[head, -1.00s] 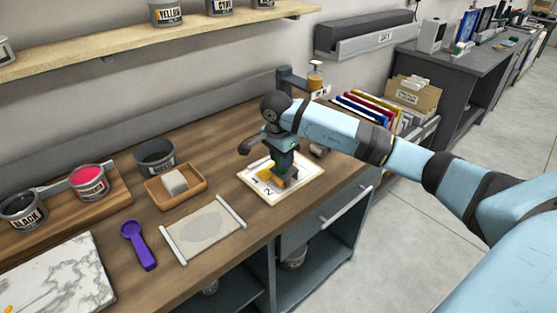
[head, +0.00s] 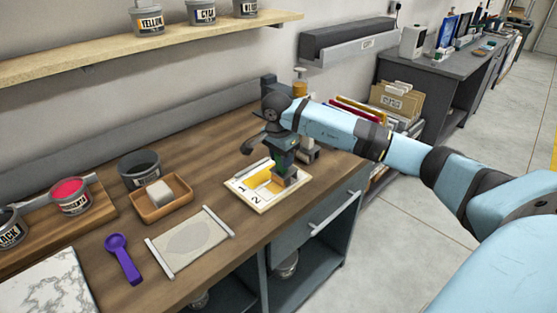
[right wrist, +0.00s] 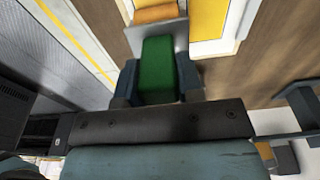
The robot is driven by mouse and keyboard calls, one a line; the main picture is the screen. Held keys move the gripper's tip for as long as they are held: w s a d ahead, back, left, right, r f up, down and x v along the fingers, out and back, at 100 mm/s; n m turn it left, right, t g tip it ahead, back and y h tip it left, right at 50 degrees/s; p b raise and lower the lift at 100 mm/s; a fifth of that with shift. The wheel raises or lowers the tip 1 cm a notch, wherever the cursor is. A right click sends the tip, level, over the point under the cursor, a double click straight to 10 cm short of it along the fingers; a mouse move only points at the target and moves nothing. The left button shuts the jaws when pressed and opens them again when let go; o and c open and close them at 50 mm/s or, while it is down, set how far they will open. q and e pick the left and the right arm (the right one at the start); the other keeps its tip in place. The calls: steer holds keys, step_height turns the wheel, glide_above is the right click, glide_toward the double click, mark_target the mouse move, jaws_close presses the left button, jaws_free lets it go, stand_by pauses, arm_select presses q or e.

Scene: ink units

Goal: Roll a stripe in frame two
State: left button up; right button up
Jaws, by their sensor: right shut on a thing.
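My right gripper (head: 284,168) is shut on the green handle (right wrist: 158,68) of a roller, over the right part of a white card (head: 258,206) marked 1 and 2. The orange-yellow roller (right wrist: 158,13) sits just beyond the grey bracket in the right wrist view. Yellow ink (head: 257,179) shows on the card in frame one, and a yellow patch (right wrist: 208,18) shows beside the roller in the wrist view. The gripper hides part of frame two. I cannot tell whether the roller touches the card. My left gripper is not in view.
A wooden tray (head: 145,214) with a pale block, a clear-looking sheet (head: 190,242) with end bars and a purple spoon (head: 122,258) lie to the left. Ink cans stand farther left. A pump bottle (head: 300,90) stands behind the gripper. The counter's front edge is close to the card.

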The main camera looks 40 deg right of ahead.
steer(key=shift+d+f, duration=0.1)
steer(key=shift+d, duration=0.05)
steer(key=shift+w+d+b, duration=0.15)
steer(key=shift+d+b, duration=0.2)
steer(key=shift+d, duration=1.3)
steer(key=shift+w+d, duration=0.1)
steer(key=shift+d, duration=1.05)
steer(key=shift+s+a+p, duration=0.2)
steer(key=shift+a+p, duration=0.1)
steer(key=shift+a, duration=2.3)
steer(key=shift+s+a, duration=0.15)
steer(key=shift+a, duration=1.5)
steer(key=shift+s+a+p, duration=0.15)
steer(key=shift+a+p, duration=0.2)
steer(key=shift+a, duration=2.7)
step_height(320, 180, up, 6)
steer(key=p, duration=0.3)
